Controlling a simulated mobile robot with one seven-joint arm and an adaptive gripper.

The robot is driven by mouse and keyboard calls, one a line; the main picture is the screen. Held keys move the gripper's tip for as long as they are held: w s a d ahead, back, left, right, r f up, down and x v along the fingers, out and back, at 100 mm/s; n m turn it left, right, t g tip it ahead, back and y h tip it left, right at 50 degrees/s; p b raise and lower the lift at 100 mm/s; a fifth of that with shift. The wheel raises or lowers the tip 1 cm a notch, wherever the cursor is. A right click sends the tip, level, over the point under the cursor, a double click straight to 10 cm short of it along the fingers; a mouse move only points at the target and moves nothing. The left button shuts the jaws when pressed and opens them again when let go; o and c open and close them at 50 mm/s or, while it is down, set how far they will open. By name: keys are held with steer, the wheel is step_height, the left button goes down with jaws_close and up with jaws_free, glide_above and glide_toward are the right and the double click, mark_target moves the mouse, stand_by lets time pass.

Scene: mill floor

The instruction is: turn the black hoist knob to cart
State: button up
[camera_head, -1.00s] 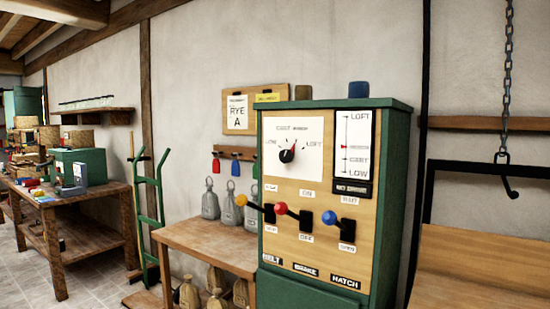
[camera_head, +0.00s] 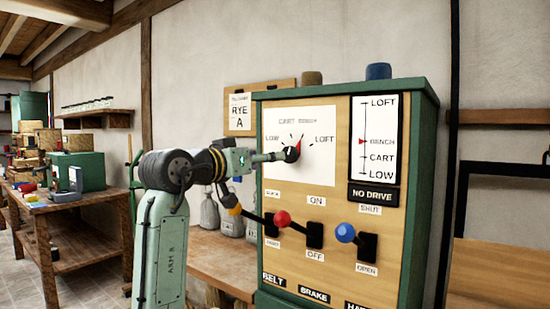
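The black hoist knob (camera_head: 292,154) is on the white dial plate (camera_head: 322,172) at the upper left of the control panel. Its red pointer is tilted up and right, toward the bench mark; the dial labels read low, cart, bench and loft. My gripper (camera_head: 280,156) reaches in from the left, with its fingertips at the knob's left side. They look to be touching it, but whether they grip it is unclear. The height gauge (camera_head: 376,140) on the right has its red marker at bench, above cart. The sign below it reads no drive.
Below the dial, levers with a yellow knob (camera_head: 234,209), a red knob (camera_head: 282,218) and a blue knob (camera_head: 345,232) stick out of the panel. Grey weights (camera_head: 209,212) stand on a wooden table behind my arm. A workbench (camera_head: 75,205) is at the far left.

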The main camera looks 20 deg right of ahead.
mark_target(288, 155)
steer(key=p+x, duration=0.2)
steer(key=x, duration=0.6)
steer(key=shift+w+d+r, duration=0.15)
steer(key=shift+d, duration=0.1)
steer(key=shift+w+d+p, duration=0.3)
steer(key=shift+w+d, duration=0.15)
steer(key=shift+d, duration=0.15)
steer(key=shift+c, duration=0.2)
steer(key=c, duration=1.1)
